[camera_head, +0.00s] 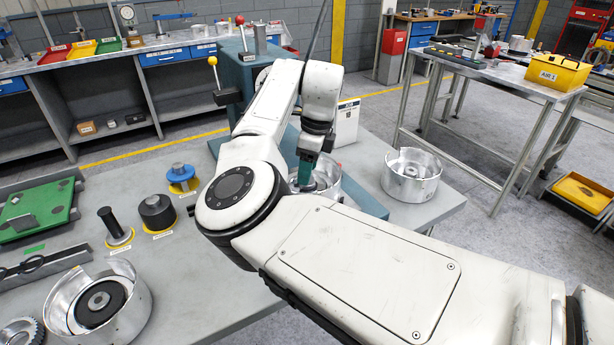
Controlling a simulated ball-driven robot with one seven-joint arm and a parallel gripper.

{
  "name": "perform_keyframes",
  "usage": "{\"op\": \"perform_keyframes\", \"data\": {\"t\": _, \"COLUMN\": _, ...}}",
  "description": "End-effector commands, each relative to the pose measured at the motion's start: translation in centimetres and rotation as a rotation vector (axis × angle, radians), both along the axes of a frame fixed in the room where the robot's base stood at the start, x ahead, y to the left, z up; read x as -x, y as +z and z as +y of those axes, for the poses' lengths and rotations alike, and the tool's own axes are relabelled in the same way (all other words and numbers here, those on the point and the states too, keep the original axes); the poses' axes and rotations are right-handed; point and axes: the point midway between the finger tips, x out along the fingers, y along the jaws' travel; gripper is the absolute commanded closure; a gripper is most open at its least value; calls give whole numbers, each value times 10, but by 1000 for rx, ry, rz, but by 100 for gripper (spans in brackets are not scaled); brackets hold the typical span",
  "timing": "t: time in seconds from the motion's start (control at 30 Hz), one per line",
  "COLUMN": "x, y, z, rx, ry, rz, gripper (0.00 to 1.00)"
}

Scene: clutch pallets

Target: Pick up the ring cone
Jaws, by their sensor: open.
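I cannot tell for sure which piece is the ring cone. Three fixtures stand on the grey bench at the left. One is a slim black post (108,221) on a yellow-edged base. One is a wide black piece (157,211) with a smaller black top. One is a blue piece (181,174) on a yellow-marked spot. My gripper (305,181) points down over a silver drum (331,184) at the press, right of these fixtures. It is open. The fingertips are small and partly hidden by my arm, as is much of the drum.
A silver drum (130,312) with a dark hub stands at the front left, and another drum (411,172) at the right. A blue-green press (237,75) rises behind my arm. A green tray (22,219) lies at far left. Bench is clear between fixtures and front drum.

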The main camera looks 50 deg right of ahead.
Motion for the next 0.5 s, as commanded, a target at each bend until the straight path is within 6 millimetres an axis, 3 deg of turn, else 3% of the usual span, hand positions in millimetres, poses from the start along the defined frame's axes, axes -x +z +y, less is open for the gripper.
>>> {"op": "perform_keyframes", "data": {"t": 0.17, "x": 0, "y": 0, "z": 0, "rx": 0, "ry": 0, "rz": 0, "gripper": 44}}
{"op": "perform_keyframes", "data": {"t": 0.5, "x": 0, "y": 0, "z": 0, "rx": 0, "ry": 0, "rz": 0, "gripper": 76}}
